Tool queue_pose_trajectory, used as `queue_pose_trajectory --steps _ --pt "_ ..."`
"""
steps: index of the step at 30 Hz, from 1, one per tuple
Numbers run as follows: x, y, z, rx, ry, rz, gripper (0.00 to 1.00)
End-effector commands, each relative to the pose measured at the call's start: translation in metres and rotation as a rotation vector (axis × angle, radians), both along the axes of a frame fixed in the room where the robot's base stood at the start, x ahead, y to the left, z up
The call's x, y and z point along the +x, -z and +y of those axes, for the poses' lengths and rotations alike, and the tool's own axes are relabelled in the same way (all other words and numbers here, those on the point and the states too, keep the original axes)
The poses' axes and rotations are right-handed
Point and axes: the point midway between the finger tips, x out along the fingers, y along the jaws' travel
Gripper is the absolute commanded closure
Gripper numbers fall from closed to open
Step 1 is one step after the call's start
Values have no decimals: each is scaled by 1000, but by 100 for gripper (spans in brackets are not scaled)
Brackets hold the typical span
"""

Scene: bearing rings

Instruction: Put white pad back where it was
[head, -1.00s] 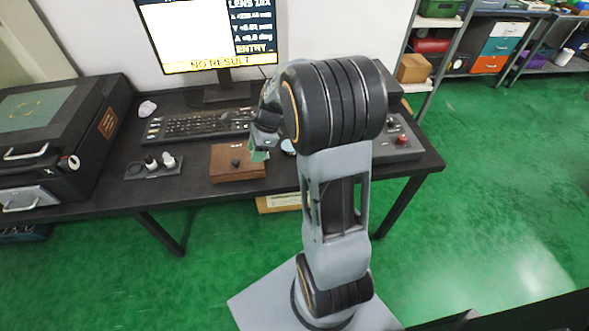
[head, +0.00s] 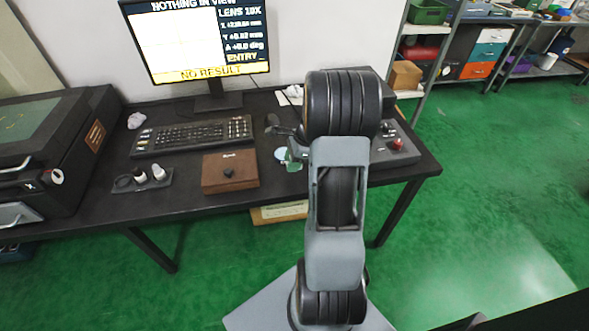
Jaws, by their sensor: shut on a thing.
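My gripper (head: 296,154) is small in the head view, left of my arm's upper joint and above the right part of the desk. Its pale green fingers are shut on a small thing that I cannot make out. I cannot clearly identify the white pad.
A brown box with a dark knob (head: 230,172) sits on the black desk (head: 195,192). A keyboard (head: 195,135) is behind it, a monitor (head: 200,42) at the back. A small tray (head: 142,179) with bottle-like items, a black machine (head: 60,150) and a control box (head: 396,146) flank it.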

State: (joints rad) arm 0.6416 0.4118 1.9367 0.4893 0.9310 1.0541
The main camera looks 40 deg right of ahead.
Motion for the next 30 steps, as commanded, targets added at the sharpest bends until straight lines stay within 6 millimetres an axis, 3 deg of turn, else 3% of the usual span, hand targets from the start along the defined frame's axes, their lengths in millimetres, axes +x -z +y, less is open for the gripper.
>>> queue_pose_trajectory --steps 5,13,25,26,30 --pt "-1 6 -5 0 1 0 88" --pt "-1 39 -9 0 0 1 88" --pt "-1 44 -9 0 0 0 88" --pt "-1 44 -9 0 0 0 62" --pt "-1 44 -9 0 0 0 48"
